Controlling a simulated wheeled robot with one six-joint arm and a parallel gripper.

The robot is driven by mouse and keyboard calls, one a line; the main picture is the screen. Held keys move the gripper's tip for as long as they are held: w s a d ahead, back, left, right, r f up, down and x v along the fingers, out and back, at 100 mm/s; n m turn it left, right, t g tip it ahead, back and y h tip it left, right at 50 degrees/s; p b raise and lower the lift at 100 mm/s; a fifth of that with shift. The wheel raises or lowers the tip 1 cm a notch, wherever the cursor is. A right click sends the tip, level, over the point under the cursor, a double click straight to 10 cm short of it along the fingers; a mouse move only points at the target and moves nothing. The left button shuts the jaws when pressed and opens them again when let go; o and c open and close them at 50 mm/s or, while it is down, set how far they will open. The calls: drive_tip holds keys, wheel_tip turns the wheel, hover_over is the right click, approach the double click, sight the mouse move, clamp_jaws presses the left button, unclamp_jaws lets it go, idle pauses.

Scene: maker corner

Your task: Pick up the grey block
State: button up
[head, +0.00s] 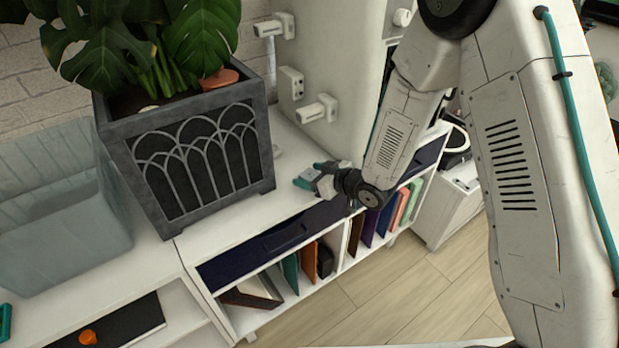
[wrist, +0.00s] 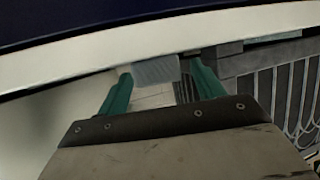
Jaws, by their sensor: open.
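The grey block (head: 312,173) is a small light-grey piece on the white cabinet top, right of the planter. My gripper (head: 309,176) is down at the cabinet top with its teal fingers on either side of the block. In the wrist view the block (wrist: 156,70) shows between the tips of my open gripper (wrist: 160,71), close to the white front edge of the top. I cannot tell whether either finger touches it. Part of the block is hidden by the fingers in the head view.
A dark planter (head: 205,160) with a leafy plant stands left of my gripper. A white panel with several brackets (head: 315,110) rises behind. Navy drawers and shelves of books (head: 365,225) lie below the top. A translucent bin (head: 60,220) stands at far left.

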drive_tip(key=c, duration=1.1)
